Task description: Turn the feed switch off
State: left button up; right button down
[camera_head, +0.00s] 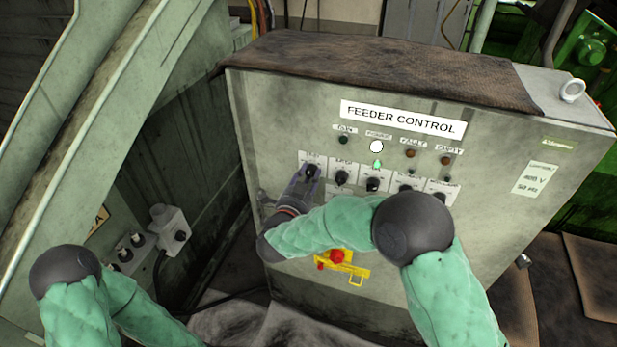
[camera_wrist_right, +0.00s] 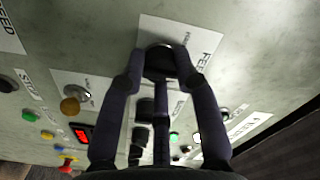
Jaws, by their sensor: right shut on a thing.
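The feed switch (camera_head: 312,170) is a black knob on a white label plate, leftmost in the row on the feeder control cabinet (camera_head: 480,115). In the right wrist view the dark knob (camera_wrist_right: 160,62) sits between my fingertips, on a plate whose lettering is partly covered. My right gripper (camera_head: 305,178) is shut on this knob; it also shows in the right wrist view (camera_wrist_right: 161,70). The knob's exact pointer direction is hidden by the fingers. My left arm shows at the lower left, but its gripper is not seen.
Several more black knobs (camera_head: 372,184) sit to the right in the row. Above them a white lamp (camera_head: 376,146) and a green one (camera_head: 377,164) look lit. A red button (camera_head: 337,256) on a yellow bracket (camera_head: 345,272) is lower, beneath my right forearm.

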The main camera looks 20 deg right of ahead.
jog(key=shift+a+f, duration=0.1)
jog(key=shift+f, duration=0.2)
jog(key=c, duration=0.9)
grip_release()
jog(key=shift+r, duration=0.1)
jog(key=v, duration=1.2)
jog(key=shift+w, duration=0.1)
